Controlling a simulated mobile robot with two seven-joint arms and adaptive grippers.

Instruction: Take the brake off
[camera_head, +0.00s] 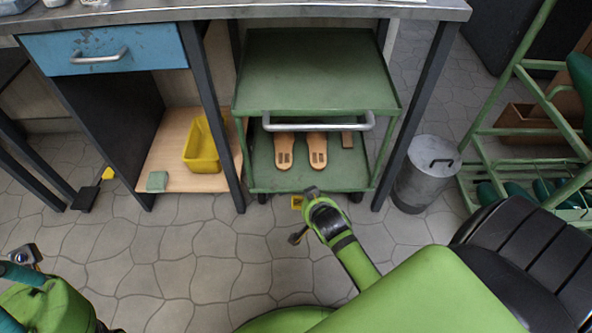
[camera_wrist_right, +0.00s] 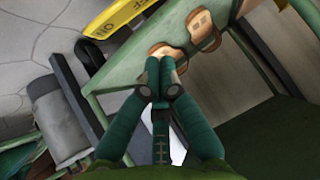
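A green cart (camera_head: 322,98) stands under the workbench, its grey push bar (camera_head: 318,127) facing me. A yellow brake pedal (camera_head: 297,202) shows at its lower front edge, just left of my right gripper (camera_head: 313,192). In the right wrist view the yellow pedal (camera_wrist_right: 118,17) carries dark lettering that looks like "ON", beside a black wheel (camera_wrist_right: 89,53). My right gripper (camera_wrist_right: 160,66) has its fingertips together at the cart's lower shelf edge, apart from the pedal, with nothing visible between them. My left gripper (camera_head: 25,255) is at the lower left; its fingers are unclear.
Several tan shoe forms (camera_head: 317,151) lie on the cart's lower shelf. A grey metal bin (camera_head: 427,177) stands right of the cart. A yellow tub (camera_head: 202,148) sits on a board to the left. The floor before the cart is open.

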